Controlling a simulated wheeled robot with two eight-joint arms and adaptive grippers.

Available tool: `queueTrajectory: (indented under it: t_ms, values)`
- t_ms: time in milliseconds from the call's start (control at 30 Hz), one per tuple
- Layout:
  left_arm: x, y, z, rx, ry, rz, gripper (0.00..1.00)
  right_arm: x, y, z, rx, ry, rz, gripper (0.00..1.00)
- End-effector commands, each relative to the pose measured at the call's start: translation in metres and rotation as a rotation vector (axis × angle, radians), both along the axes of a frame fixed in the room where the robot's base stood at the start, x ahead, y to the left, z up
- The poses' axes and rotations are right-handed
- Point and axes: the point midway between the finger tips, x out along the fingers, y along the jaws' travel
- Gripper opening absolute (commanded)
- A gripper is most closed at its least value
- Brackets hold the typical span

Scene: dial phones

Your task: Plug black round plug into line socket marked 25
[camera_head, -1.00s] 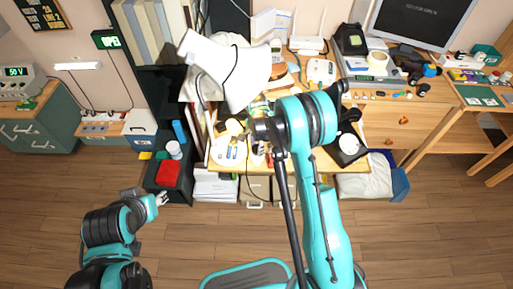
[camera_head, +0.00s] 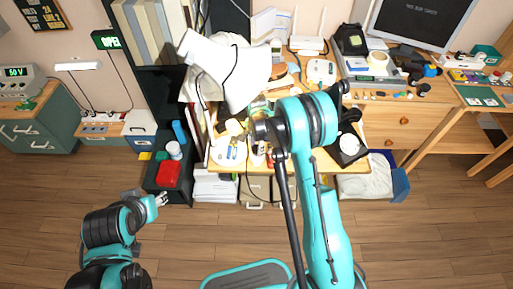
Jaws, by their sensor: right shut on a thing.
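My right gripper (camera_head: 246,137) is at the left part of the wooden desk, above a white plate (camera_head: 229,156) with small coloured parts. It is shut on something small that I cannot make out. The black round plug cannot be told apart here, and no socket mark 25 is readable. A black cord hangs near the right gripper past the desk's front edge. My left gripper (camera_head: 160,199) is low at the left, in front of the dark shelf and apart from the desk things; its fingers are too small to read.
A white lamp (camera_head: 226,72) leans over the desk's left part. A dark shelf (camera_head: 178,190) with a red box (camera_head: 168,174) stands left of the desk. A small socket panel (camera_head: 100,130) is further left. A monitor (camera_head: 424,20) stands at the back right.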

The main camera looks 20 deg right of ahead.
Motion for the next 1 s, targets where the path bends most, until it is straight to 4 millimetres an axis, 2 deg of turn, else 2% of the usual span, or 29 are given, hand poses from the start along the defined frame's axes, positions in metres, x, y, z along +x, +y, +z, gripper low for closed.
queueTrajectory:
  t_ms: [533,733,767,800,833,1000]
  values:
    - [0.000,0.000,-0.012,0.000,0.000,0.000,0.40,0.000,0.000,-0.014,0.000,0.000,0.000,0.16]
    - [0.000,0.000,-0.011,0.000,0.000,0.000,0.40,0.000,0.000,-0.013,0.000,0.000,0.000,0.16]
    - [0.000,0.000,-0.011,0.000,0.000,0.000,0.40,0.000,0.000,-0.012,0.000,0.000,0.000,0.46]
    - [0.000,0.000,-0.011,0.000,0.000,0.000,0.40,0.000,0.000,-0.012,0.000,0.000,0.000,0.57]
    - [0.000,0.000,-0.011,0.000,0.000,0.000,0.40,0.000,0.000,-0.012,0.000,0.000,0.000,0.63]
    - [0.000,0.000,-0.011,0.000,0.000,0.000,0.40,0.000,0.000,-0.012,0.000,0.000,0.000,0.63]
